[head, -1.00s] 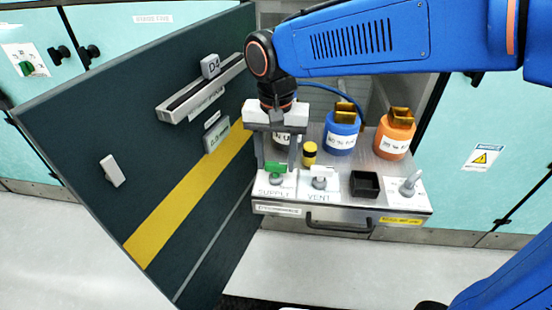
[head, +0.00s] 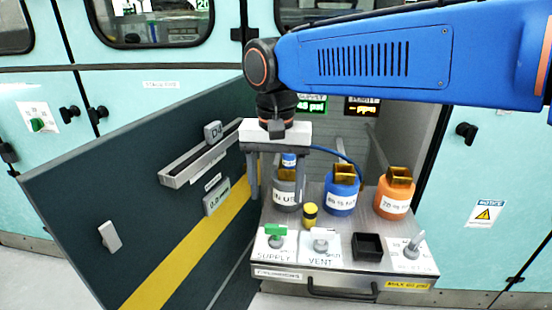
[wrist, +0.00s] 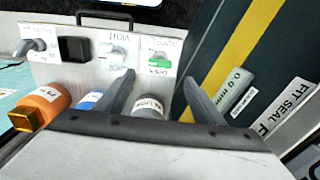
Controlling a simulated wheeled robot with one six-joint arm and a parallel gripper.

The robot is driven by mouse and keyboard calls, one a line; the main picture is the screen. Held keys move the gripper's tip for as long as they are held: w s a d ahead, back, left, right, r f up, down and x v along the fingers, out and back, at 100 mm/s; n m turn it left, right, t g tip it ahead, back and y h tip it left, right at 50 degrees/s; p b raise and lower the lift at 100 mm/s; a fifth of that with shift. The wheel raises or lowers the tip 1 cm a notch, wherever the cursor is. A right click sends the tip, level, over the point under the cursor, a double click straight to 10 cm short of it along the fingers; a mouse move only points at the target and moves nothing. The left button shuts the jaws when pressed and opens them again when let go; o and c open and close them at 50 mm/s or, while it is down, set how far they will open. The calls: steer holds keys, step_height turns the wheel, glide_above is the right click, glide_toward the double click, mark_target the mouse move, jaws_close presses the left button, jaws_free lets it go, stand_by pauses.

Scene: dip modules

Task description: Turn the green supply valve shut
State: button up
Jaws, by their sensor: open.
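The green supply valve (head: 276,231) stands on a white plate marked SUPPLY at the front left of the pulled-out metal shelf. Its green handle lies roughly crosswise, left to right, in the head view. It also shows in the wrist view (wrist: 158,57), beyond and between my fingertips. My gripper (head: 277,200) is open and empty. It hangs above and behind the valve, its fingers spread wide and apart from the handle. In the wrist view my gripper (wrist: 160,80) points toward the valve plate. The small print on the plate is too blurred to read surely.
The white vent valve (head: 320,241), a black square cup (head: 367,246) and a grey lever (head: 413,245) line the shelf front. A yellow-and-black cap (head: 310,216), grey, blue (head: 341,192) and orange (head: 394,198) bottles stand behind. The dark open door (head: 150,220) is close at left.

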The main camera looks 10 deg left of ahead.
step_height(320, 180, up, 7)
steer(key=shift+r, duration=0.15)
steer(key=shift+d, duration=0.1)
stand_by(0.3)
steer(key=s+d+f+t, duration=0.1)
steer(key=d+f, duration=0.3)
steer(key=d, duration=0.5)
steer(key=s+d+f+t, duration=0.1)
steer(key=s+d+f, duration=0.15)
steer(key=d, duration=0.75)
steer(key=s+d+f+t, duration=0.1)
steer(key=d+f, duration=0.3)
steer(key=d, duration=0.5)
steer(key=s+d+f+t, duration=0.1)
steer(key=s+d+f, duration=0.4)
steer(key=d+f, duration=0.2)
steer(key=shift+s+d+f+t, duration=0.15)
steer(key=shift+s+f+t, duration=0.25)
steer(key=shift+f, duration=0.35)
